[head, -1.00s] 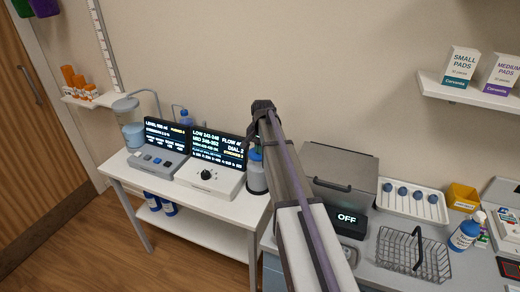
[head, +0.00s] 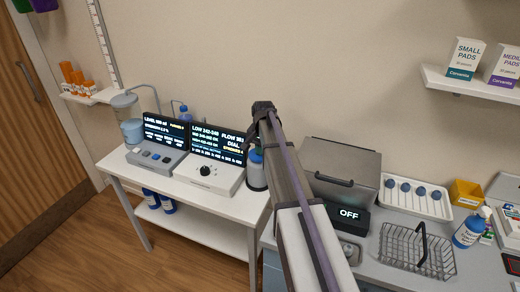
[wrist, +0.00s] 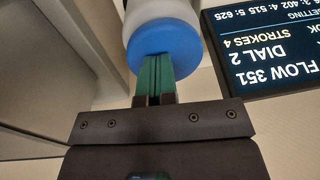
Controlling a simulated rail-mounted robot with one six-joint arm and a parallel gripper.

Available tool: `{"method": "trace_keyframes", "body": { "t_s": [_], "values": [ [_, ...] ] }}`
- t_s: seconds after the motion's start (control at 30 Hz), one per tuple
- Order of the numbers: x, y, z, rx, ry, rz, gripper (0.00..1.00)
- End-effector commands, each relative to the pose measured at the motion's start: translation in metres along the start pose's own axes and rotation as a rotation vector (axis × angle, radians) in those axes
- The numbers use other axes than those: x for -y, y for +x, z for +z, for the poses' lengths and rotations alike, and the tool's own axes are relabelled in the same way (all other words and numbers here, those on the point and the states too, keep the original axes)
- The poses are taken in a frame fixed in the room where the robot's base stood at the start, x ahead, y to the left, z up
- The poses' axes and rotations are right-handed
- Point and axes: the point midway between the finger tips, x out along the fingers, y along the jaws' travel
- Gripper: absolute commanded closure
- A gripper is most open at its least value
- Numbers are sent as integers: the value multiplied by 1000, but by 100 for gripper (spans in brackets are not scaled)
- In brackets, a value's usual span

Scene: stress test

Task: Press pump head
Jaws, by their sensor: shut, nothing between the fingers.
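A bottle with a pale grey-white body (wrist: 160,10) and a rounded blue top (wrist: 165,38) fills the upper middle of the wrist view, which is upside down. In the head view the bottle (head: 256,177) stands at the right end of the white table, with its blue top (head: 256,156) partly behind my arm. My gripper (wrist: 155,58) is shut and empty; its green fingertips overlap the edge of the blue top in the wrist view. They appear to touch it, though any small gap is hidden. My fingers are not clear in the head view.
Left of the bottle are a dial unit (head: 208,174) with a lit display (head: 218,143) and a button unit (head: 156,157). The wrist view shows the display reading FLOW 351, DIAL 2, STROKES 4. A grey lidded box (head: 340,172) and wire basket (head: 417,250) stand right of my arm.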

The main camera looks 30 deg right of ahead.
Motion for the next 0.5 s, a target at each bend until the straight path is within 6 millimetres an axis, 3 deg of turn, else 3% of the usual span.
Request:
{"method": "trace_keyframes", "body": {
  "t_s": [0.5],
  "values": [
    [3,-125,0,-5,-2,-4,100]
  ]
}}
